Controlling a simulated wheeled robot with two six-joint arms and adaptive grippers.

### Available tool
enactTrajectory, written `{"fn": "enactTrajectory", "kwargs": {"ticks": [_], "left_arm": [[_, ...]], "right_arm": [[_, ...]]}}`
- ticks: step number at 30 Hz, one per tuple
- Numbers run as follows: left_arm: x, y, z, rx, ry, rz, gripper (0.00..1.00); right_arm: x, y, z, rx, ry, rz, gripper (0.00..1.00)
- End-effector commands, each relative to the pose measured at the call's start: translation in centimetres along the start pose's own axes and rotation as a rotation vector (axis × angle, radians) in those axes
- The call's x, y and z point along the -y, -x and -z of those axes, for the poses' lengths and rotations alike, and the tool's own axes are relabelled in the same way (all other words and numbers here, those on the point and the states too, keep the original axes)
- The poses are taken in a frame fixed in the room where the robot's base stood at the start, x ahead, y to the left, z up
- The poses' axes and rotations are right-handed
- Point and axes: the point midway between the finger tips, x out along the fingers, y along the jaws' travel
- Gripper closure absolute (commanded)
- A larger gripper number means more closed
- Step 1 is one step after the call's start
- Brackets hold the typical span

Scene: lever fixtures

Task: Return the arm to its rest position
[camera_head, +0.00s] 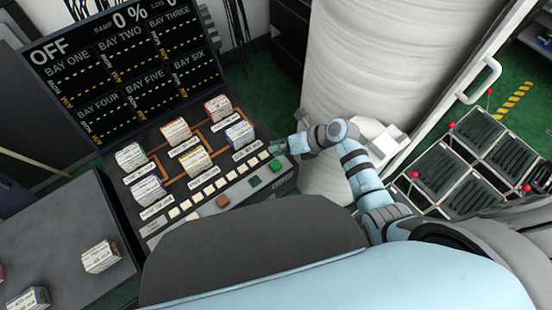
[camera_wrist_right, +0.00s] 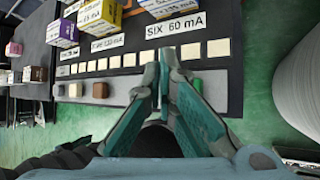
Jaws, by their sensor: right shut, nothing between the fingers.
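My right arm (camera_head: 352,158) is light blue and reaches up from my body to the right end of the control console. My right gripper (camera_head: 278,148) is shut and empty at the console's right edge, close to the row of pale square keys. In the right wrist view the teal fingers of the gripper (camera_wrist_right: 165,75) meet in front of the console, below the label "SIX 60 mA" (camera_wrist_right: 174,27). I cannot tell whether the fingertips touch the panel. My left gripper is not in view.
The console (camera_head: 165,222) carries several labelled blocks, pale keys and green and brown buttons. A display (camera_head: 125,65) reading "OFF" stands behind it. A dark side table (camera_head: 60,245) holds more blocks. A large white cylinder (camera_head: 365,60) stands close beside my right arm. A rack (camera_head: 465,165) is at right.

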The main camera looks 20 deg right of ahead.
Motion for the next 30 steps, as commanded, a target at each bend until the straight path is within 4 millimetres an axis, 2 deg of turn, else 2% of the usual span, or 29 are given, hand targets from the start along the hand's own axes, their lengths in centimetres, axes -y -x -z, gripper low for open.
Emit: {"fn": "enactTrajectory", "kwargs": {"ticks": [1, 4, 20, 23, 26, 27, 29, 30], "left_arm": [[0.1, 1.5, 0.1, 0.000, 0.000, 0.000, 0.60], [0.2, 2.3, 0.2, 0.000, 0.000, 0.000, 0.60], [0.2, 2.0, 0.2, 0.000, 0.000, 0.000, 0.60], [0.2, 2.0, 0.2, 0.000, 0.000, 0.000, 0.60], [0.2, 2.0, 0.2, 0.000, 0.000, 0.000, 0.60], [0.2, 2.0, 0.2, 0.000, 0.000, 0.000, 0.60], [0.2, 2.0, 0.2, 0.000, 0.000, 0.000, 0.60], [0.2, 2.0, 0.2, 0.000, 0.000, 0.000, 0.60]], "right_arm": [[-0.8, 1.0, -0.8, 0.000, 0.000, 0.000, 1.00], [-1.2, 1.6, -1.2, 0.000, 0.000, 0.000, 1.00], [-1.0, 1.4, -1.0, 0.000, -0.004, 0.000, 1.00], [-1.1, 1.4, -2.9, 0.087, -0.061, -0.010, 1.00], [-2.3, 1.9, -7.5, 0.331, -0.330, -0.155, 1.00], [-1.8, 2.4, -9.1, 0.445, -0.519, -0.229, 1.00], [1.3, 3.0, -9.2, 0.609, -0.898, -0.313, 1.00], [4.9, 3.2, -7.3, 0.709, -1.198, -0.332, 1.00]]}}
